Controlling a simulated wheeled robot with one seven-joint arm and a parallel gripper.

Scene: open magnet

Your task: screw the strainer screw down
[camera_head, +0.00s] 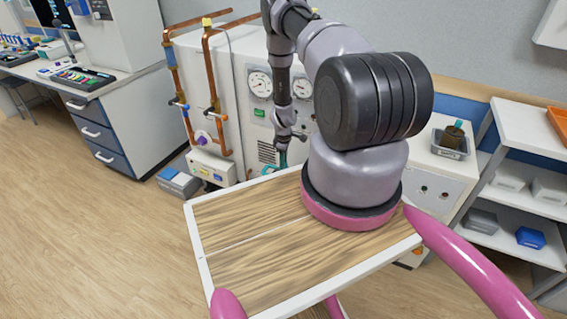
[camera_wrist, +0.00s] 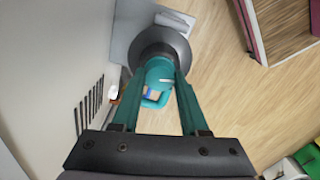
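In the wrist view, a teal round knob with a small loop, which I take to be the strainer screw (camera_wrist: 158,76), sits in front of a grey round fitting (camera_wrist: 160,44). My gripper (camera_wrist: 160,80) has teal fingers on both sides of the knob, and they appear to touch it. The thread and the seat behind the knob are hidden. In the head view, my gripper (camera_head: 283,158) is low in front of the white cabinet, behind the table's far edge. The screw cannot be made out there.
The white cabinet (camera_head: 239,120) carries gauges and a vent grille, with copper pipes (camera_head: 213,80) at its left. My wood-topped base (camera_head: 250,245) fills the front. A shelf unit (camera_head: 520,190) is at right.

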